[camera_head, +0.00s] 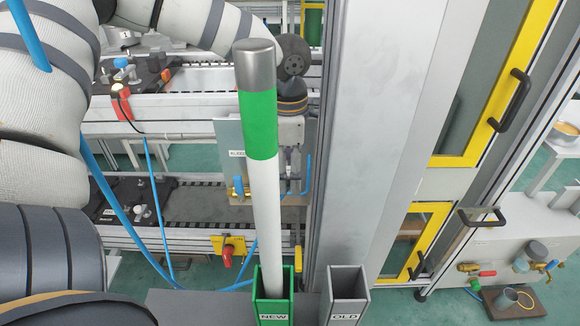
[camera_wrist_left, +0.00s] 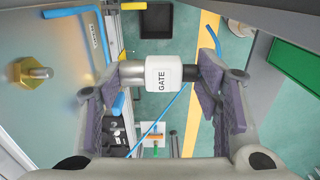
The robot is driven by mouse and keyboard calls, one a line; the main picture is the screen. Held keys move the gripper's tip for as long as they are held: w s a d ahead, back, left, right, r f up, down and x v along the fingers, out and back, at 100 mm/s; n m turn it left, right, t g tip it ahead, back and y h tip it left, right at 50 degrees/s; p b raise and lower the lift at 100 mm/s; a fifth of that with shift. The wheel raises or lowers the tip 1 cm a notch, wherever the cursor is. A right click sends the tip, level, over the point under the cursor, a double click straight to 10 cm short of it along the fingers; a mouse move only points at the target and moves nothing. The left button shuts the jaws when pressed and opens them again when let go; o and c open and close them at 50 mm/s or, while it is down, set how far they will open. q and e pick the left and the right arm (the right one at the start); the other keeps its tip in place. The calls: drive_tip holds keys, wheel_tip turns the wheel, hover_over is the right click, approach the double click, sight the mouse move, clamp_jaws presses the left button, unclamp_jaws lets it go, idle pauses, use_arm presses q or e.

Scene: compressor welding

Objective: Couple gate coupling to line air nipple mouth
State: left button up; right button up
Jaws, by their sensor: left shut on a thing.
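The gate coupling (camera_wrist_left: 163,74) is a white block marked GATE, with a metal end on the left and a dark end on the right. My left gripper (camera_wrist_left: 160,82) is shut on it across its length, with a purple-grey pad on each side. A brass nipple with a hex base (camera_wrist_left: 33,73) stands on a metal panel at the left of the left wrist view, apart from the coupling. In the head view my left arm crosses the top; its gripper is largely hidden behind a rod, and the coupling cannot be made out. My right gripper is not seen.
A white rod with a green band (camera_head: 259,125) stands in the green NEW holder (camera_head: 273,305), beside the grey OLD holder (camera_head: 346,300). A metal post (camera_head: 365,130) and yellow-framed doors (camera_head: 480,120) stand to the right. Blue hoses (camera_head: 110,190) hang at the left.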

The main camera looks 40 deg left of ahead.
use_arm(q)
drive_tip(key=shift+r, duration=0.1)
drive_tip(key=w+a+b, duration=0.1)
drive_tip(key=w+a, duration=0.3)
drive_tip(key=shift+w, duration=0.4)
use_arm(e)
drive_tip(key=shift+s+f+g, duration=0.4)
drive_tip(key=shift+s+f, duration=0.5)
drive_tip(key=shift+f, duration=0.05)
use_arm(q)
drive_tip(key=shift+w, duration=0.1)
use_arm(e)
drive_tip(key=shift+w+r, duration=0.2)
use_arm(q)
drive_tip(key=shift+f, duration=0.25)
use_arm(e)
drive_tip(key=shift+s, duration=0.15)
